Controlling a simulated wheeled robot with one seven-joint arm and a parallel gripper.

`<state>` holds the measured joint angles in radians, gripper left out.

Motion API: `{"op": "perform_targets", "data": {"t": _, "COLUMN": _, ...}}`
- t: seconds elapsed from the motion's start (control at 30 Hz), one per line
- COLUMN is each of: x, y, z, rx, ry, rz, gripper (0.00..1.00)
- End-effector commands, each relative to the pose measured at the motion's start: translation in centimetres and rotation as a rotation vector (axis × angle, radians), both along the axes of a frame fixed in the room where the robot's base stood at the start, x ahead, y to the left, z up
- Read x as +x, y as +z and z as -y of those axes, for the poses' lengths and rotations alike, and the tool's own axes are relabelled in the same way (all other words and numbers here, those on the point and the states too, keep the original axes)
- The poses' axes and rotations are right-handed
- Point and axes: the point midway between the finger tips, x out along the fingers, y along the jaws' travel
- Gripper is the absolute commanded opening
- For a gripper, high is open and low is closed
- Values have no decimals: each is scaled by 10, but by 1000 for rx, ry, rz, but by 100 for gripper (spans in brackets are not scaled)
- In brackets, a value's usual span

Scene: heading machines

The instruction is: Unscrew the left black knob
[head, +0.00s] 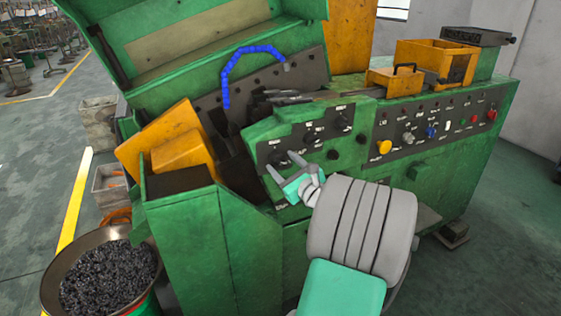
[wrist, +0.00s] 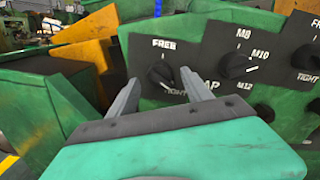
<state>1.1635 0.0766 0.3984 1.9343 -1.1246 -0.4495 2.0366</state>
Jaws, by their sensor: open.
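The left black knob (wrist: 160,72) sits on a black plate marked FREE and TIGHT on the green machine's sloping panel. In the wrist view it appears between the two grey fingers of my gripper (wrist: 159,77). My gripper is open, one finger to each side of the knob in the picture. I cannot tell whether the fingers reach around it or stop just short. In the head view my gripper (head: 279,161) is at the panel's left end, and its fingers partly hide the left knob.
A middle knob (wrist: 235,65) marked M8, M10 and M12 is close to the right finger. Another knob (head: 341,122) is farther right. Yellow parts (head: 180,148) stand left of the panel. A blue segmented hose (head: 245,55) arches above. Coloured buttons (head: 384,147) line the right panel.

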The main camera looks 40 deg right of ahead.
Motion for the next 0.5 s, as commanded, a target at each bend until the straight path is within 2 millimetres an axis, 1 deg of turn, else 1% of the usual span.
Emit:
{"op": "perform_targets", "data": {"t": 0.03, "x": 7, "y": 1, "z": 1, "rx": -1, "ry": 3, "rz": -1, "gripper": 58}}
{"op": "perform_targets", "data": {"t": 0.13, "x": 15, "y": 1, "z": 3, "rx": -2, "ry": 1, "rz": -1, "gripper": 58}}
{"op": "perform_targets", "data": {"t": 0.37, "x": 16, "y": 0, "z": 4, "rx": -3, "ry": 0, "rz": -2, "gripper": 58}}
{"op": "perform_targets", "data": {"t": 0.5, "x": 16, "y": 0, "z": 3, "rx": -3, "ry": 0, "rz": -2, "gripper": 48}}
